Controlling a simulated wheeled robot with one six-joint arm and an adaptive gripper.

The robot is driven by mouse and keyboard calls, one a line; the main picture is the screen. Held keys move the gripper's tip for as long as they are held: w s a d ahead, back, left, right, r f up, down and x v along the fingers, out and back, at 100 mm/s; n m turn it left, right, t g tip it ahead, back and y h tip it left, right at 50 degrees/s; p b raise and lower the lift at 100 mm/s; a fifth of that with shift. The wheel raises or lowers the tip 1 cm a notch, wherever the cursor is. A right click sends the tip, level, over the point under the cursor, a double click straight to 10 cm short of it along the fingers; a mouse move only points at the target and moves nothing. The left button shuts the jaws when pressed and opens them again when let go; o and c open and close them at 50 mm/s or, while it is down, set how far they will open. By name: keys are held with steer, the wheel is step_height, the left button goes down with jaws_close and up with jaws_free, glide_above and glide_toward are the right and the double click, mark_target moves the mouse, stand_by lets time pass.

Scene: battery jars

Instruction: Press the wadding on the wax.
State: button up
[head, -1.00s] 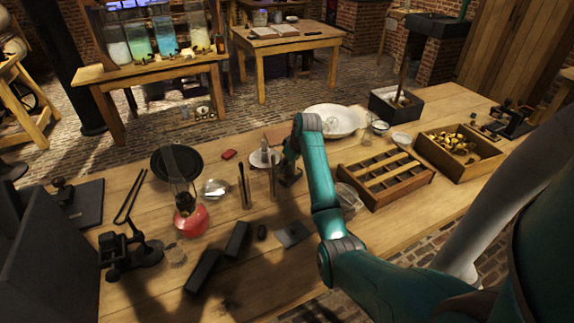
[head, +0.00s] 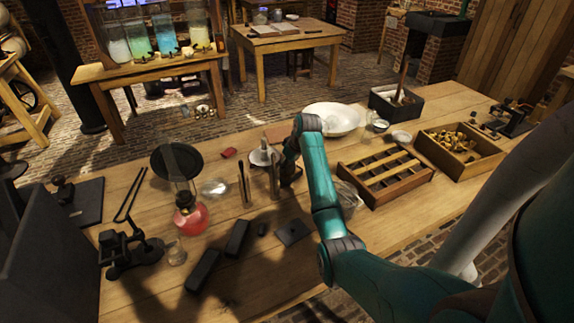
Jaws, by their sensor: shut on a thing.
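My gripper (head: 285,172) is at the middle of the workbench, at the end of my teal arm. It is shut on a thin upright rod-like thing (head: 273,182), whose lower end is hard to make out. A small white dish (head: 259,159) lies just left of the gripper, partly behind it. I cannot pick out the wadding or the wax for certain; they are too small or hidden by my gripper and arm.
A glass vessel with red liquid (head: 190,216) and an upright tube (head: 241,186) stand left of the gripper. Dark blocks (head: 237,238) lie in front. A wooden compartment tray (head: 411,189), a box of small brass pieces (head: 479,166) and a white basin (head: 345,118) are right and behind.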

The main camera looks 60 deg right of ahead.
stand_by(0.3)
steer(key=shift+r, duration=3.5)
